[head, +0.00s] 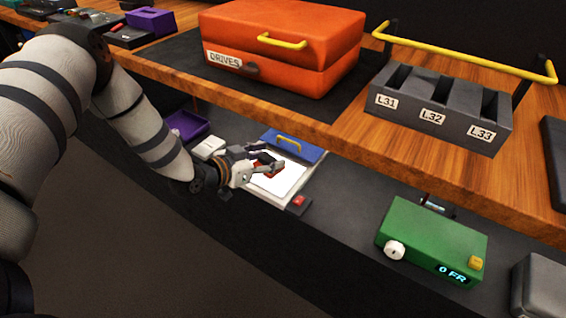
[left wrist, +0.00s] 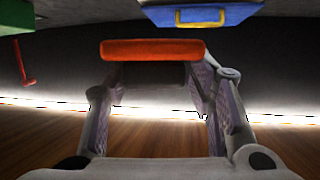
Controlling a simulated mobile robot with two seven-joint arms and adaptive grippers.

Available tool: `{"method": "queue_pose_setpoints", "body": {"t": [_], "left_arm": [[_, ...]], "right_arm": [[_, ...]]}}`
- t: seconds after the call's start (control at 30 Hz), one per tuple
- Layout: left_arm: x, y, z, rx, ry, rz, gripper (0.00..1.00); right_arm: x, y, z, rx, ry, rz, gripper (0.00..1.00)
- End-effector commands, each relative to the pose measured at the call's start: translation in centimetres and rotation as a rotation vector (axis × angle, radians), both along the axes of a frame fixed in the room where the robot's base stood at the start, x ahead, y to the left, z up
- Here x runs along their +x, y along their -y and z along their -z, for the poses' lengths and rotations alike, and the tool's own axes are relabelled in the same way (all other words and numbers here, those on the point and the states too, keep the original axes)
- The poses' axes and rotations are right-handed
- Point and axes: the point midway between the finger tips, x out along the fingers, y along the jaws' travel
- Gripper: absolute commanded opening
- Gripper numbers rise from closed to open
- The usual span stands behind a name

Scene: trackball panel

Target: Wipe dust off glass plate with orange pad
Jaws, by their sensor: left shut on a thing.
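My left gripper (head: 269,163) reaches in from the left over the lower shelf and is shut on the orange pad (left wrist: 153,50). In the left wrist view the pad spans both fingertips. In the head view the pad (head: 267,172) shows only partly, behind and below the fingers. The glass plate (head: 285,184) is a bright white lit panel in a pale frame, right under the gripper. Whether the pad touches the plate is hard to tell. Dust on it is too small to make out. My right gripper is in neither view.
A blue box with a yellow handle (head: 293,147) stands behind the plate. A red button block (head: 298,203) is at its front right corner. A white box (head: 208,148) and purple tray (head: 187,124) lie left, a green device (head: 432,240) right. The wooden upper shelf (head: 345,140) overhangs behind.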

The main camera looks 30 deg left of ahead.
Motion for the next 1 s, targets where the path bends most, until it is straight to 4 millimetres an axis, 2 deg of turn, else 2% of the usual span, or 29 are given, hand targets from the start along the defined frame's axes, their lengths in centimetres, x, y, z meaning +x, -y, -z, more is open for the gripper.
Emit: {"method": "queue_pose_setpoints", "body": {"t": [0.13, 0.27, 0.67, 1.0], "left_arm": [[0.5, -1.6, 1.0, -0.001, -0.003, -0.057, 0.17], [0.5, -1.7, 1.7, -0.001, -0.007, -0.062, 0.17], [0.3, -1.6, 6.9, -0.001, -0.013, -0.059, 0.17], [0.6, -1.6, 6.8, -0.001, -0.001, -0.059, 0.17]], "right_arm": [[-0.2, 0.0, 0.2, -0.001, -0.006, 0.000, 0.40], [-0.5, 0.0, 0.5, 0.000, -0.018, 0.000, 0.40], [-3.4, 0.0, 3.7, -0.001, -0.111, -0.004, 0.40], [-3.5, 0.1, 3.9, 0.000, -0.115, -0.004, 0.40]]}}
